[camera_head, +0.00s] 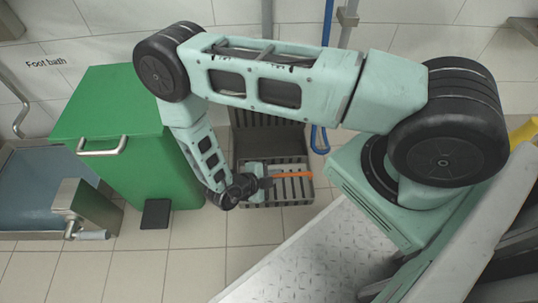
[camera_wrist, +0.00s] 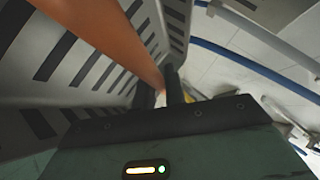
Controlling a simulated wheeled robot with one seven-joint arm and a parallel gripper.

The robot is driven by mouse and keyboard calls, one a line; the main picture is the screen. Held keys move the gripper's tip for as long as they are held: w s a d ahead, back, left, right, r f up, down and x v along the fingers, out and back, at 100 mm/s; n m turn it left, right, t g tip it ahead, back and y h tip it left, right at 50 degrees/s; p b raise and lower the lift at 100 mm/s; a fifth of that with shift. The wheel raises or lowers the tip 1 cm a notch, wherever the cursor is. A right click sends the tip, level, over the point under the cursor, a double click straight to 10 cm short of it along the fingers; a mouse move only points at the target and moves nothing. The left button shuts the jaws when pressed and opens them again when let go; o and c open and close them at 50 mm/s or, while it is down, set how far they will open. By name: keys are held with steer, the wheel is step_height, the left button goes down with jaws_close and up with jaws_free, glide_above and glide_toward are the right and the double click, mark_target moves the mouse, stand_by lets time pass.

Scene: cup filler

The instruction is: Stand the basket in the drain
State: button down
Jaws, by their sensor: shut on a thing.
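The basket (camera_head: 292,190) is a grey box with rows of dark slots in its walls. It is in the middle of the head view, below my arm, and an orange handle (camera_head: 295,175) crosses it. My gripper (camera_head: 268,177) is shut on the handle at its left part. In the wrist view the handle (camera_wrist: 118,42) runs diagonally to my dark fingers (camera_wrist: 172,88), with the slotted basket walls (camera_wrist: 75,75) around it. I cannot make out the drain apart from the slotted grey parts, nor whether the basket touches the floor.
A green bin (camera_head: 110,105) with a pedal (camera_head: 155,213) stands just left of the basket. A basin (camera_head: 35,195) marked as a foot bath is at far left. Tiled floor (camera_head: 190,260) in front is clear.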

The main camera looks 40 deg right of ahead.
steer(key=w+d+b, duration=0.7)
steer(key=w+d, duration=0.2)
steer(key=w, duration=0.5)
steer(key=f+b, duration=0.2)
steer(key=f, duration=0.2)
steer(key=f+b, duration=0.2)
steer(key=f, duration=0.1)
steer(key=f+b, duration=0.3)
steer(key=f, duration=0.1)
steer(key=shift+w+d+f, duration=0.1)
steer(key=shift+d+f, duration=0.2)
steer(key=shift+f, duration=0.05)
steer(key=shift+w+b, duration=0.1)
steer(key=shift+b, duration=0.2)
steer(key=shift+d+r, duration=0.1)
